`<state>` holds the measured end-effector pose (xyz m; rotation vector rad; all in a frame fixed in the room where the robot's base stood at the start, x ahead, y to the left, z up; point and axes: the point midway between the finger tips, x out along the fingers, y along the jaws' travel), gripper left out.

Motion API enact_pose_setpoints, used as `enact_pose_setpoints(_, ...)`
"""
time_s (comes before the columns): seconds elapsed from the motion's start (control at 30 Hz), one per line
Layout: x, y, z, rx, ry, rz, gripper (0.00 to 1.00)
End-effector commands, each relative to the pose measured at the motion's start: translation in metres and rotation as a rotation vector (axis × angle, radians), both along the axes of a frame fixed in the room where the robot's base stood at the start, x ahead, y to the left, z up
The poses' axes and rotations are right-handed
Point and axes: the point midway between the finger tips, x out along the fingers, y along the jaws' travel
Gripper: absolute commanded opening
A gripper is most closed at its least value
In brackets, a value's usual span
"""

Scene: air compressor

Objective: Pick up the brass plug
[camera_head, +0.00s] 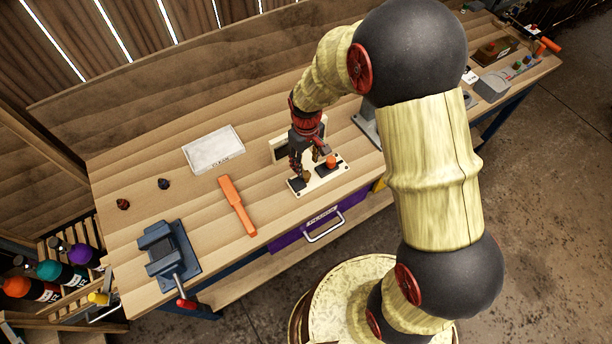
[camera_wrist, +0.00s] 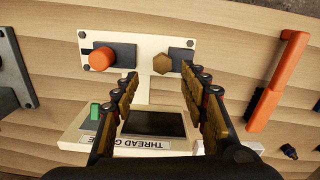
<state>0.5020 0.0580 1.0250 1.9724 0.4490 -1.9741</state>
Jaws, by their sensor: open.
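In the head view my gripper (camera_head: 301,164) is over the left part of the plate.
An orange knob (camera_wrist: 101,59) stands at the plate's left. A display box (camera_wrist: 155,122) labelled "THREAD G..." lies below, between my fingers. An orange bar tool (camera_head: 237,206), a white tray (camera_head: 213,149) and a blue-grey vise (camera_head: 168,252) are on the bench, with bare wood between.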

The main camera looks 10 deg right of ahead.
Motion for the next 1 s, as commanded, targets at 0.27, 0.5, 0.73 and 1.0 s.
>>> enact_pose_setpoints(0.27, -0.005, 0.002, -0.034, 0.000, 0.003, -0.001, 0.44)
enact_pose_setpoints(0.5, -0.004, 0.002, -0.056, 0.000, 0.000, -0.002, 0.44)
enact_pose_setpoints(0.73, -0.004, 0.002, -0.057, 0.000, -0.001, -0.002, 0.44)
enact_pose_setpoints(1.0, -0.004, 0.002, -0.057, 0.000, 0.000, -0.002, 0.29)
